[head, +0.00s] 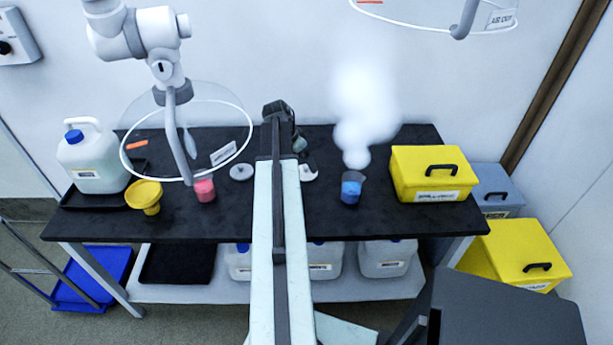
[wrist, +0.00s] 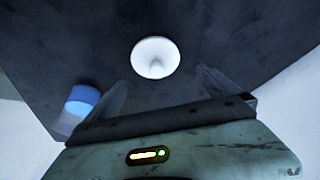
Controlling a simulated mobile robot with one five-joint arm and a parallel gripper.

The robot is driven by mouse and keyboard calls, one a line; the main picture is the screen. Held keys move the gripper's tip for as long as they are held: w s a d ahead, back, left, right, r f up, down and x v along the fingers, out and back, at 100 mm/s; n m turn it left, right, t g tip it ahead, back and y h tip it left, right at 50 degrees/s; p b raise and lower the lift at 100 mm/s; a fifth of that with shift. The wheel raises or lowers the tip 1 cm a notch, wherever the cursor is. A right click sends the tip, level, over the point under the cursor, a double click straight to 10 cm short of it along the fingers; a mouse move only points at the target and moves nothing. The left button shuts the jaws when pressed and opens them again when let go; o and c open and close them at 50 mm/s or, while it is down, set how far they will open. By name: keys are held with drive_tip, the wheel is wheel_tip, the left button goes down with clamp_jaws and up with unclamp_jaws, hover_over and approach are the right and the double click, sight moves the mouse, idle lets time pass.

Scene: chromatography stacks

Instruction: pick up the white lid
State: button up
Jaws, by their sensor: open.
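A round white lid (wrist: 155,57) with a small knob shows in the wrist view, on a dark surface. It lies beyond the gap between the fingers of my gripper (wrist: 161,80), which are apart and empty. In the head view, my gripper (head: 280,118) is over the back of the black table, partly hidden by my own arm. A pale round lid (head: 241,172) lies flat on the table left of the arm. Another white piece (head: 308,173) lies just right of the arm, partly covered by it. I cannot tell which of the two the wrist view shows.
A pink beaker (head: 204,191) and a yellow funnel (head: 144,196) stand left on the black table (head: 300,228). A blue beaker (head: 352,190) under white vapour and a yellow case (head: 434,174) stand right. A clear extraction hood (head: 188,140) hangs over the left side.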

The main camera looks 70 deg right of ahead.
sight(306, 166)
drive_tip(key=b+x, duration=0.5)
drive_tip(key=shift+a+f, duration=0.25)
drive_tip(key=shift+f, duration=0.05)
drive_tip(key=shift+r, duration=0.2)
drive_tip(key=c, duration=1.3)
drive_tip(key=shift+r, duration=0.1)
